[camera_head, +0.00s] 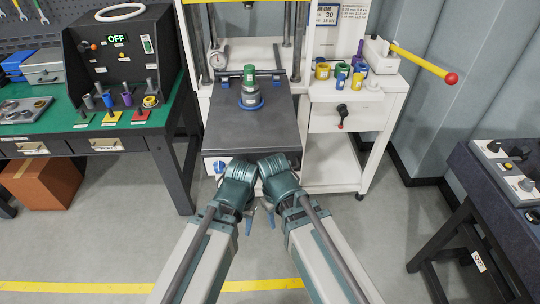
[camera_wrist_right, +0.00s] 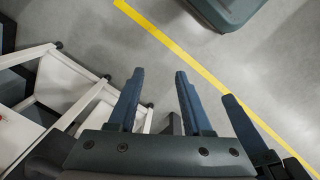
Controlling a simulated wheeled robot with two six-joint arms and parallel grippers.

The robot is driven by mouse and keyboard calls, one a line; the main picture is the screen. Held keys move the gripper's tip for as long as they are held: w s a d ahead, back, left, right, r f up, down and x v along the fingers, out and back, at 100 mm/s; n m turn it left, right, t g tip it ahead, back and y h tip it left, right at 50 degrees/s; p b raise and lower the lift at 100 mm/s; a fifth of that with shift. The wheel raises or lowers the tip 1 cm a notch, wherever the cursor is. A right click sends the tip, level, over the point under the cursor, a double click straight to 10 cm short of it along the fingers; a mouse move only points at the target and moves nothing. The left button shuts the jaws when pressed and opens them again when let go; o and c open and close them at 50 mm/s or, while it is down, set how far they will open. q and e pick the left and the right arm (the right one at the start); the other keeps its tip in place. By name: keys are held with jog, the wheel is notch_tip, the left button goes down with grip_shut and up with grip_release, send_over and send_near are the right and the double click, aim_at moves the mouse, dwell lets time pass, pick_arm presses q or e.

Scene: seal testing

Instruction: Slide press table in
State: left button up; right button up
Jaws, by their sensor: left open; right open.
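The press table (camera_head: 225,125) is a dark grey plate sticking out from the white press frame toward me. A grey cylindrical part with a green top (camera_head: 249,78) stands upright on it in a blue ring (camera_head: 251,103). My left gripper (camera_head: 248,222) and right gripper (camera_head: 271,217) are close together, fingers pointing down, just in front of the table's front edge. Their wrists hide part of that edge; I cannot tell if they touch it. In the right wrist view my right gripper (camera_wrist_right: 158,74) is open and empty. My left gripper is open, its fingers mostly hidden.
A green bench (camera_head: 62,138) with a black control panel (camera_head: 125,55) is at left. At right, a white side cabinet (camera_head: 345,118) holds coloured rings, and a yellow lever (camera_head: 420,62) juts out. A dark table (camera_head: 500,200) stands far right. The floor in front is clear.

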jog(key=w+r+n+t+p, duration=0.1)
jog(key=w+r+n+p, duration=0.4)
jog(key=r+p, duration=0.5)
jog(key=w+a+r+n+t+y+p, duration=0.1)
jog(key=w+r+n+p, duration=0.4)
jog(key=r+p, duration=0.5)
notch_tip(320, 180, up, 3)
jog(key=shift+a+f+n+p, duration=0.15)
jog(key=shift+n+p, duration=0.25)
jog(key=shift+n, duration=0.5)
jog(key=shift+w+f, duration=0.1)
jog(key=shift+f, duration=0.05)
jog(key=f+b, duration=0.4)
jog(key=w+f+b, duration=0.1)
jog(key=f+b, duration=0.4)
jog(key=w+f+b, duration=0.1)
jog(key=f+b, duration=0.3)
jog(key=shift+w+f+b, duration=0.15)
jog(key=shift+w+b, duration=0.1)
jog(key=shift+b, duration=0.05)
jog(key=shift+c, duration=0.3)
grip_shut()
